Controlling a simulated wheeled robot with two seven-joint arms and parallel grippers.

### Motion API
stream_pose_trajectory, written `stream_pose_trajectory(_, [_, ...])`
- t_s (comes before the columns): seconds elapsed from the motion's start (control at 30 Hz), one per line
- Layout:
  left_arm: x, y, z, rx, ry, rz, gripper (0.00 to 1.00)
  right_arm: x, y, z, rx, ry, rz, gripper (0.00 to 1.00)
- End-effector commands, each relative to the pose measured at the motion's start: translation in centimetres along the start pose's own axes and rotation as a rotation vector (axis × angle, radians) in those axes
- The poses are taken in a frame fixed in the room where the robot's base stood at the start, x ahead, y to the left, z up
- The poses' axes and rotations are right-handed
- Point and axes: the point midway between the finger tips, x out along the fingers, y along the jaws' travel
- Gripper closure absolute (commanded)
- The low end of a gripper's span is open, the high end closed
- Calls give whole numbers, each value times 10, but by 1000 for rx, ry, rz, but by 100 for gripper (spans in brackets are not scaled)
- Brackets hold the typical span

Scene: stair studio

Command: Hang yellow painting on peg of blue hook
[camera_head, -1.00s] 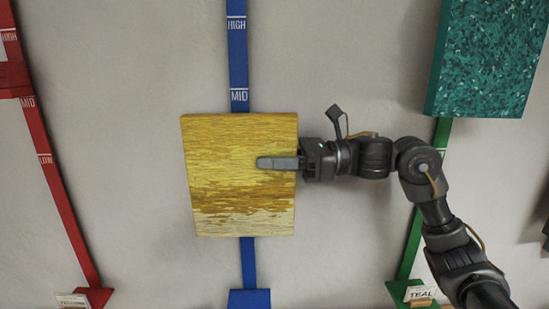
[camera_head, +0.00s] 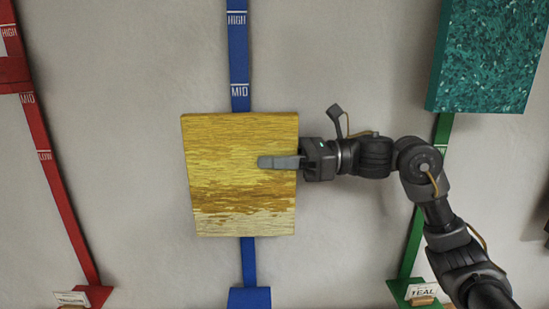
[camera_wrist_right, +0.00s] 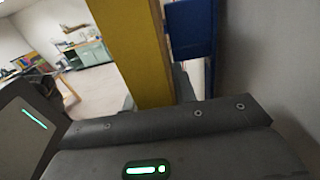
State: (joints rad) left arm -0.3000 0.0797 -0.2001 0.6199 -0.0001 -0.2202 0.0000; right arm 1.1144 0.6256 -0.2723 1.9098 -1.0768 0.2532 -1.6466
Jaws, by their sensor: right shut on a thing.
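The yellow painting (camera_head: 235,205) hangs upright in front of the blue hook's strip (camera_head: 238,60) in the head view and covers its middle, below the MID mark. My right gripper (camera_head: 282,162) is shut on the painting's right edge, one finger across its front. In the right wrist view the painting's yellow edge (camera_wrist_right: 135,50) is beside the blue strip (camera_wrist_right: 190,40), with a narrow gap between them. The peg is hidden behind the painting, so I cannot tell whether they touch. My left gripper is not in view.
A red strip (camera_head: 55,180) with a red block stands at the left. A teal painting (camera_head: 490,55) hangs at the upper right over a green strip (camera_head: 412,245). Small label cards (camera_head: 422,292) stand at the strips' feet. Bare wall (camera_head: 120,130) lies between strips.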

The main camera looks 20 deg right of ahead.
Motion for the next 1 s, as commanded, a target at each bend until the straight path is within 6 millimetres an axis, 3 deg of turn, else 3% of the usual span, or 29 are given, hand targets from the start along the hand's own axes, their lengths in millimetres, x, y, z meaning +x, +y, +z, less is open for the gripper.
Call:
stream_pose_trajectory(0.4, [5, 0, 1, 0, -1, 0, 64, 0, 0, -4, -1, -1, 0, 100])
stream_pose_trajectory(0.43, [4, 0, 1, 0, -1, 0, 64, 0, 0, -3, -1, -1, 0, 69])
stream_pose_trajectory(0.6, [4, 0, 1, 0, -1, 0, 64, 0, 0, -3, 0, -1, 0, 48])
stream_pose_trajectory(0.87, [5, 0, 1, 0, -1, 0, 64, 0, 0, -4, 1, 1, 0, 48])
stream_pose_trajectory(1.0, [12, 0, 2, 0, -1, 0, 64, -11, -1, -6, 0, 1, -3, 48])
